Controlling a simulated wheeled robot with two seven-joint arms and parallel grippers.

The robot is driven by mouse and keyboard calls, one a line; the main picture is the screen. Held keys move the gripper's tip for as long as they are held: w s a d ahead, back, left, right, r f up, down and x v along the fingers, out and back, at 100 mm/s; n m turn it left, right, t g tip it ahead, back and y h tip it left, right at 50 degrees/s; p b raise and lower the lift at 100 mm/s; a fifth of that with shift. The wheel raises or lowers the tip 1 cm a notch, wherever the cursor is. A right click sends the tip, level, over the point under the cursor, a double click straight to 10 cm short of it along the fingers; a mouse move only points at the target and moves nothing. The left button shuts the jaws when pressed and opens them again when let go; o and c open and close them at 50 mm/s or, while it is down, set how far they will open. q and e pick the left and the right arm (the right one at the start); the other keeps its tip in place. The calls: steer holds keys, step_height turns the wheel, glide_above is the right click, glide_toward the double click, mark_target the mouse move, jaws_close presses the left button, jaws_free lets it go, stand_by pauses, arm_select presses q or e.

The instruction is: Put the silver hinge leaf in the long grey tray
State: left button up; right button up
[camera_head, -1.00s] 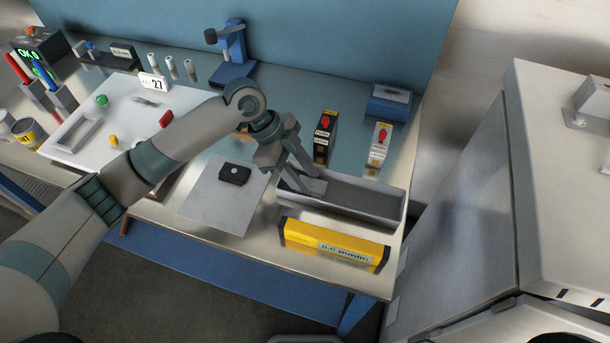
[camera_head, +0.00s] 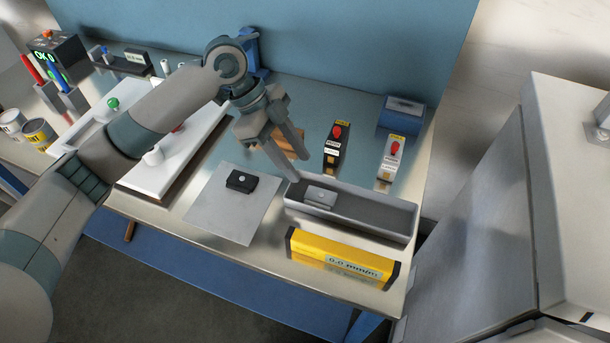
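The silver hinge leaf (camera_head: 320,196) is a small light grey plate with a small round mark. It lies inside the long grey tray (camera_head: 352,227), near the tray's left end. My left gripper (camera_head: 295,171) is above and just behind the tray's left end, apart from the leaf. Its two fingers point down, spread, with nothing between them. My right gripper is not in view.
A yellow box (camera_head: 342,260) lies along the tray's front side. A black part (camera_head: 240,181) sits on a grey mat (camera_head: 222,219) to the left. Two dispensers with red knobs (camera_head: 337,150) (camera_head: 394,157) stand behind the tray. A large grey cabinet (camera_head: 470,205) is at the right.

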arm_select(q)
steer(key=shift+v, duration=1.45)
